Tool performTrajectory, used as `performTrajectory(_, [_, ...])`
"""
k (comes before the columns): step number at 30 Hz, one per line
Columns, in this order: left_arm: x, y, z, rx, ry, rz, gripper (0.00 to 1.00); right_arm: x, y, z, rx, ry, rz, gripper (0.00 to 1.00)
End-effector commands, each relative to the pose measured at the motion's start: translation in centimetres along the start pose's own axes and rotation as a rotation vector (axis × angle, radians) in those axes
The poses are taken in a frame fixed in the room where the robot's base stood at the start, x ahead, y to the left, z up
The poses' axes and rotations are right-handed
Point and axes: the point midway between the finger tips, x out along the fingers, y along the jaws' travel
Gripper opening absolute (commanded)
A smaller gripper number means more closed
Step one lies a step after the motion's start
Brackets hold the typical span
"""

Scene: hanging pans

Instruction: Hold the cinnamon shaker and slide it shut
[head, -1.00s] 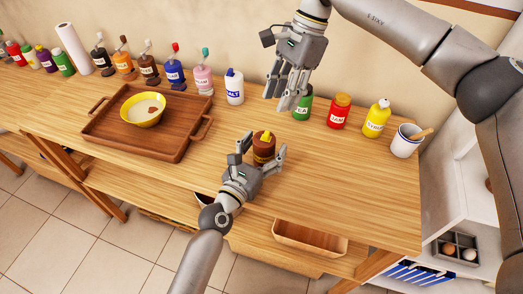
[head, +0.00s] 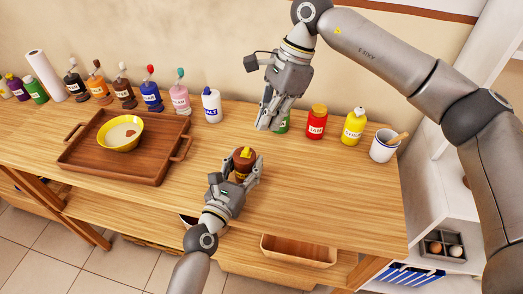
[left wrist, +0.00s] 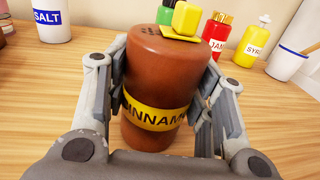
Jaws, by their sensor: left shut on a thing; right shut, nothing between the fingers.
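The cinnamon shaker (head: 243,161) stands upright on the wooden table. It is brown, with a yellow label reading CINNAMON and a yellow slide tab on top; in the left wrist view the shaker (left wrist: 160,75) fills the middle. The yellow tab (left wrist: 185,20) sits toward the far side of its top, and small dark holes show beside it. My left gripper (head: 240,172) is shut on the shaker's sides, a finger on each side. My right gripper (head: 268,122) is shut and empty, raised behind the shaker and partly hiding a green bottle.
A wooden tray (head: 72,155) holding a yellow bowl (head: 121,133) is at left. Several labelled bottles line the wall, including the salt (head: 211,105), a red jar (head: 316,123) and a yellow syrup bottle (head: 354,127). A white cup (head: 384,147) stands at right. The table right of the shaker is clear.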

Motion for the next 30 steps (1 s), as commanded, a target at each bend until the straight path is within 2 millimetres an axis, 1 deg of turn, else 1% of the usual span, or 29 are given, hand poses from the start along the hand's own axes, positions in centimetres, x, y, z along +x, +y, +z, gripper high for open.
performTrajectory(1, [0.0, 0.0, -0.1, 0.0, 0.001, 0.0, 0.23, 0.0, 0.7, -0.5, 0.054, -0.005, -0.018, 0.0])
performTrajectory(6, [0.0, 0.0, -0.1, 0.0, 0.001, 0.0, 0.23, -0.5, 2.7, -2.0, 0.262, -0.013, -0.105, 0.0])
performTrajectory(12, [0.0, 0.0, -0.1, 0.0, 0.001, -0.001, 0.23, -1.4, 4.5, -3.5, 0.46, -0.027, -0.203, 0.0])
performTrajectory(15, [0.0, 0.0, -0.1, 0.0, 0.001, -0.001, 0.23, -1.8, 5.0, -4.0, 0.521, -0.033, -0.236, 0.0])
performTrajectory(20, [0.0, 0.0, 0.0, 0.0, 0.001, -0.001, 0.23, -2.0, 5.3, -4.2, 0.566, -0.039, -0.26, 0.0])
performTrajectory(30, [0.0, 0.0, 0.0, 0.0, 0.001, 0.0, 0.23, -2.0, 5.3, -4.2, 0.569, -0.039, -0.26, 0.0])
